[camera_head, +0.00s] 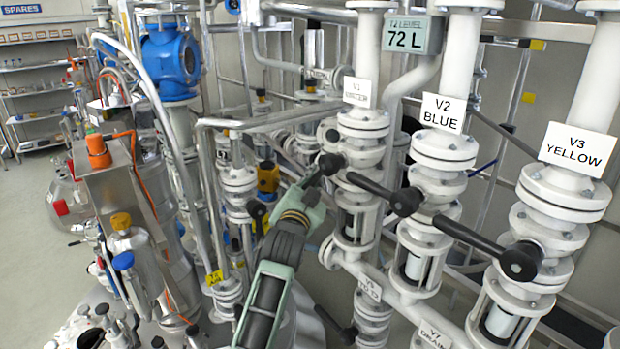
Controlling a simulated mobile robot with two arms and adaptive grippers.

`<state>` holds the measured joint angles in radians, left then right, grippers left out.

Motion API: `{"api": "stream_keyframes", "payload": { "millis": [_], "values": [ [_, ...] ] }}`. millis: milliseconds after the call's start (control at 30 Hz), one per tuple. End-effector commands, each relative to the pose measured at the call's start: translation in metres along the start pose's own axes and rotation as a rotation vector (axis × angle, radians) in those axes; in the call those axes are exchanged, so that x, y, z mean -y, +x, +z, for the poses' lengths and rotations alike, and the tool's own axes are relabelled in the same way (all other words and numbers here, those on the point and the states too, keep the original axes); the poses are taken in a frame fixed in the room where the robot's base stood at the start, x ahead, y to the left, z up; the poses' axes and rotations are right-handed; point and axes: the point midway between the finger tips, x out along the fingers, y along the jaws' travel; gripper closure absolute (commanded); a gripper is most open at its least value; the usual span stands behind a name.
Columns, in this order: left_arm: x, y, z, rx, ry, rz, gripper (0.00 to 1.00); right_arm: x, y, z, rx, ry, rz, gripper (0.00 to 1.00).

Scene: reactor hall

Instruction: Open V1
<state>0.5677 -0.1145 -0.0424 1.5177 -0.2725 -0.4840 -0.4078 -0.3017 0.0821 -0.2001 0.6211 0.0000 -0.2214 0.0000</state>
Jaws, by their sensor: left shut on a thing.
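Valve V1 (362,125) is a white flanged valve on a vertical pipe. Its white tag (360,92) reads V1, with a smaller word beneath. The black V1 lever (317,174) runs from its round hub down and to the left. My left gripper (306,190) reaches up from the bottom centre and is shut on the outer part of this lever, which its fingers partly hide. My right gripper is not in view.
To the right stand valve V2 (440,165), tagged BLUE, and valve V3 (560,200), tagged YELLOW. Their black levers (375,188) (475,240) point left, V2's close to V1's body. A display (412,35) reads 72 L. Pipes crowd the left.

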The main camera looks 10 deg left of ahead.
Motion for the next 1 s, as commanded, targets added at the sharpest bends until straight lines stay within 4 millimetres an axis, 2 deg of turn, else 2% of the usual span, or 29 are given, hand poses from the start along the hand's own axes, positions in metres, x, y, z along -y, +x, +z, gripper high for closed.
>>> {"api": "stream_keyframes", "payload": {
  "millis": [100, 333, 367, 567, 867, 1000],
  "values": [
    [-0.003, 0.0, 0.002, 0.004, -0.005, 0.005, 1.0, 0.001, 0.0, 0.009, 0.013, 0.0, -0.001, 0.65],
    [-0.002, 0.0, 0.002, 0.003, -0.003, 0.004, 1.0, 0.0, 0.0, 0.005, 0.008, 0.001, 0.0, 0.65],
    [-0.002, 0.0, 0.002, 0.003, -0.003, 0.004, 0.82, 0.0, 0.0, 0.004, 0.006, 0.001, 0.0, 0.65],
    [-0.001, 0.0, 0.001, 0.001, -0.001, 0.002, 0.64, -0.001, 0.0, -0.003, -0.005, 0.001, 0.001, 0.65],
    [0.0, -0.001, 0.0, 0.0, 0.0, 0.001, 0.64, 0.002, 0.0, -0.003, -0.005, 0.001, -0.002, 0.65],
    [-0.001, -0.007, 0.001, 0.0, 0.001, 0.0, 0.64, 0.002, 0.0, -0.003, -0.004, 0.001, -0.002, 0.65]
  ]
}}
